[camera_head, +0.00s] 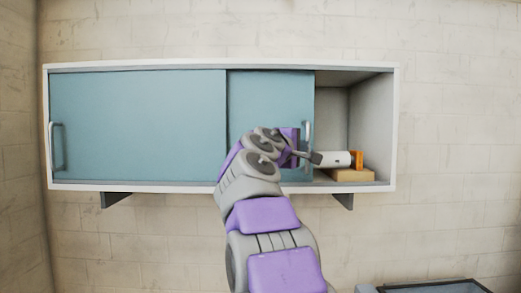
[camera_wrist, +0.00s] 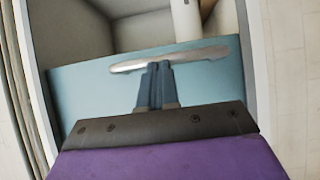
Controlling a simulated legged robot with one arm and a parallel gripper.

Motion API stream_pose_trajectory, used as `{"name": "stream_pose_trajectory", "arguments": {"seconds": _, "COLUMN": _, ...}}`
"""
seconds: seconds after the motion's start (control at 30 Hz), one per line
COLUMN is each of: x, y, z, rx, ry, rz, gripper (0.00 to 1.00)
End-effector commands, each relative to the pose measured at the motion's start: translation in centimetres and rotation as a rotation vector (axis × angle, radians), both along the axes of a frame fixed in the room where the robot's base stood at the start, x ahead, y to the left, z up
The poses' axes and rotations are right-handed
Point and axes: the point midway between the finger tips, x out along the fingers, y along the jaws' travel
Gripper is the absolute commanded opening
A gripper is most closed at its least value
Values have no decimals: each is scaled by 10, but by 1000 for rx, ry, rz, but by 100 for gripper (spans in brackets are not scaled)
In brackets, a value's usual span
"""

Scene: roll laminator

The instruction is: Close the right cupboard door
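The right cupboard door (camera_head: 265,95) is a blue sliding panel, partly hidden behind the left door (camera_head: 140,125). An open gap shows on its right, up to the cupboard's right wall. Its upright metal handle (camera_head: 307,130) is near its right edge; in the wrist view the handle (camera_wrist: 195,54) runs across the picture. My gripper (camera_head: 304,155) is at the lower part of this handle. In the wrist view the two fingers of my gripper (camera_wrist: 157,66) are together, their tips at the handle's edge, not straddling it. I cannot tell whether they touch it.
In the open gap, a white and orange tool (camera_head: 338,159) lies on a tan block (camera_head: 350,175). The white cupboard frame (camera_head: 396,120) is mounted on a brick wall. A dark-topped unit (camera_head: 430,286) stands low at the right. The left door has its handle (camera_head: 57,147) at far left.

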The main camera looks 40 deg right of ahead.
Motion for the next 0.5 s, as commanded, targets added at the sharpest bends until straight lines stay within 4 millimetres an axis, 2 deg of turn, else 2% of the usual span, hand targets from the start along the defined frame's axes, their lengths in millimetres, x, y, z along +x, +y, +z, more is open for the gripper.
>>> {"name": "stream_pose_trajectory", "arguments": {"seconds": 0.03, "x": -13, "y": -18, "z": 0, "rx": 2, "ry": 2, "rz": -8, "gripper": 0}}
{"name": "stream_pose_trajectory", "arguments": {"seconds": 0.1, "x": -25, "y": -37, "z": 0, "rx": 1, "ry": 4, "rz": -6, "gripper": 0}}
{"name": "stream_pose_trajectory", "arguments": {"seconds": 0.5, "x": -94, "y": -138, "z": 3, "rx": -2, "ry": 3, "rz": -1, "gripper": 0}}
